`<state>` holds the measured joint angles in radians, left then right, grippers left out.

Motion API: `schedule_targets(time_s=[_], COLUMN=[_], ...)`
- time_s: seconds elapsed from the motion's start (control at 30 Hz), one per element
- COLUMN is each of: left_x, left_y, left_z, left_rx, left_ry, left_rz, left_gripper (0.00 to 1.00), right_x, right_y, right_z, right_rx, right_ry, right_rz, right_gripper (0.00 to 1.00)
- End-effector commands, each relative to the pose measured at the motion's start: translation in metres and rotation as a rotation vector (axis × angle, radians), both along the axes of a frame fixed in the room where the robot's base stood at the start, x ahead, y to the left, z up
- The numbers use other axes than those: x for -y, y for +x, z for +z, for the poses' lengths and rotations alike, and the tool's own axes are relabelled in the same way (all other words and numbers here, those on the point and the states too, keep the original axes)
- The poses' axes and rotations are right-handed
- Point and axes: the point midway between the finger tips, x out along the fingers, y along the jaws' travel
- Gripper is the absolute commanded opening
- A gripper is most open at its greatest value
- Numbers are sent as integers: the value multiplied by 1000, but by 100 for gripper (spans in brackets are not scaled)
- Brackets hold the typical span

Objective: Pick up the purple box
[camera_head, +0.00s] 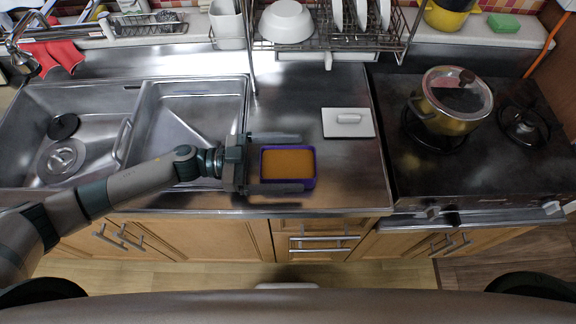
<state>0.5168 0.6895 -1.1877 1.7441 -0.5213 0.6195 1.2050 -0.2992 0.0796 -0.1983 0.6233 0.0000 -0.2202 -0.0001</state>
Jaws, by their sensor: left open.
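The purple box (288,165) is a small open container with an orange inside, on the steel counter (350,190) right of the sink. My left gripper (279,162) reaches in from the left and is open. One finger lies along the far side of the box and the other along its near side. I cannot tell whether the fingers touch the box. My right gripper is not in view.
A white lid with a handle (347,122) lies right of and behind the box. A dish rack (340,35) with plates and a white bowl (286,21) stands behind. A pot (452,100) sits on the stove at right. The double sink (180,120) is at left.

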Motion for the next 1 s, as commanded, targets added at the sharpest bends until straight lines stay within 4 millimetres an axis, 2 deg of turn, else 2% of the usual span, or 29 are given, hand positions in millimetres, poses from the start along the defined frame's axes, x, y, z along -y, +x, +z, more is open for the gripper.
schedule_targets(time_s=[0.27, 0.37, 0.53, 0.83, 1.0], left_x=[0, 0, 0, 0, 0], left_y=[0, 0, 0, 0, 1], left_z=[0, 0, 0, 3, 11], left_rx=[0, 0, 0, 1, 4], left_ry=[0, 0, 0, -2, -2], left_rz=[0, 0, 0, -1, -1], left_gripper=[92, 73, 32, 31, 31], right_x=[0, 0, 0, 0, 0], right_y=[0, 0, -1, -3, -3], right_z=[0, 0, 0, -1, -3], right_rx=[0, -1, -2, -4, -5], right_ry=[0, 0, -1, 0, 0], right_rz=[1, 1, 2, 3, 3], right_gripper=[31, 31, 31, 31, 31])
